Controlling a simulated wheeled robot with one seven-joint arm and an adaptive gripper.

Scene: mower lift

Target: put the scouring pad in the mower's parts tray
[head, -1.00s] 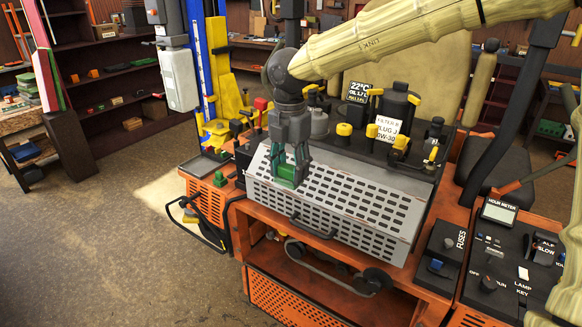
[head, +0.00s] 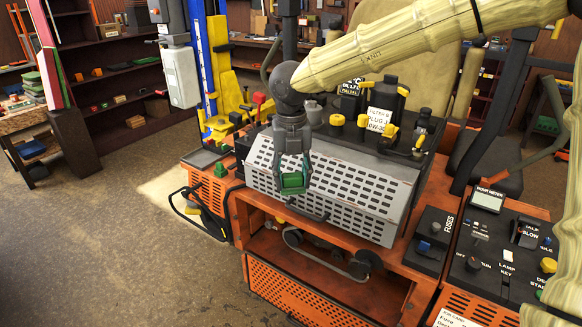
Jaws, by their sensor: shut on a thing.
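My gripper (head: 293,180) is shut on the green scouring pad (head: 293,184) and points downward. The pad shows between the fingertips, in front of the slotted grey guard (head: 345,190) of the orange mower. I cannot tell the exact gap between pad and guard. A shallow dark tray (head: 204,158) sits at the mower's left end, left of my gripper; it may be the parts tray, but no label shows. Part of the pad is hidden by the fingers.
Bottles, yellow caps and labelled cans (head: 383,118) crowd the deck behind the guard. A control panel (head: 500,245) stands at the right. A yellow and blue lift post (head: 210,80) rises behind the left end. Open floor (head: 110,240) lies at the left.

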